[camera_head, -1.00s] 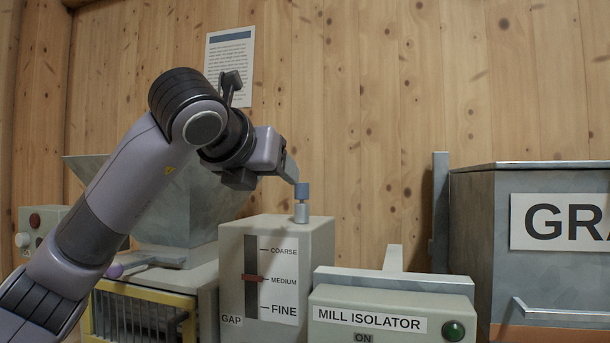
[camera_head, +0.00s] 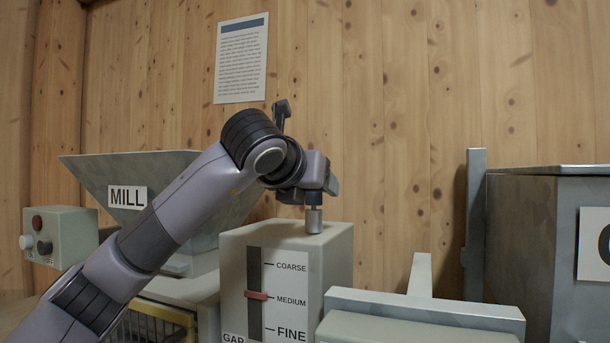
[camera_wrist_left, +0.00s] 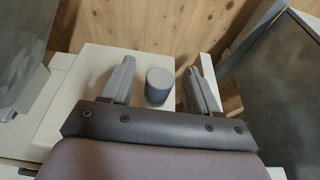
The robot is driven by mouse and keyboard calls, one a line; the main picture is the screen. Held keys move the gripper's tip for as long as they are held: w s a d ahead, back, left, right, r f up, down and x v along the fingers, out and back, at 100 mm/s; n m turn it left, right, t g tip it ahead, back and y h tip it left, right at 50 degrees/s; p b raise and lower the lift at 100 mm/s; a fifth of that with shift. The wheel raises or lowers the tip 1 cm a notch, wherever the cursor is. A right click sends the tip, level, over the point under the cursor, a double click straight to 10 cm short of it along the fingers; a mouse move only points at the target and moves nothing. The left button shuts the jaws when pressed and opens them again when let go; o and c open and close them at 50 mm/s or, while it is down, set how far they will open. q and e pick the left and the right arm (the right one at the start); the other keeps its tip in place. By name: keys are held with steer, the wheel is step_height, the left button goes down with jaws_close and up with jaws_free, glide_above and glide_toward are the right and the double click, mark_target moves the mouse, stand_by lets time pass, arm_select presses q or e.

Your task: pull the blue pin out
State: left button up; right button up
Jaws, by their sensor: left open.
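The blue pin (camera_head: 314,198) stands upright in a short metal socket (camera_head: 314,220) on top of the beige gap box (camera_head: 290,236). In the left wrist view the pin (camera_wrist_left: 159,84) is a round blue-grey cylinder seen from above. My left gripper (camera_wrist_left: 160,67) is open, with one finger on each side of the pin and a gap showing on both sides. In the head view my left gripper (camera_head: 320,186) is at the pin's height and partly hides its top. My right gripper is not in view.
The gap box has a red slider (camera_head: 257,295) near MEDIUM. A mill hopper (camera_head: 165,185) and a control box (camera_head: 60,235) stand to the left. A grey post (camera_head: 475,225) and a large metal bin (camera_head: 530,245) stand to the right. A notice hangs on the wooden wall.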

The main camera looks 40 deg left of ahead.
arm_select(q)
steer(key=shift+w+f, duration=0.1)
steer(key=shift+w, duration=0.3)
jaws_close()
steer(key=shift+r, duration=0.2)
steer(key=shift+r+p, duration=0.55)
steer(key=shift+r, duration=0.1)
steer(key=shift+r, duration=0.3)
steer(key=shift+r+p, duration=1.9)
steer(key=shift+r, duration=0.45)
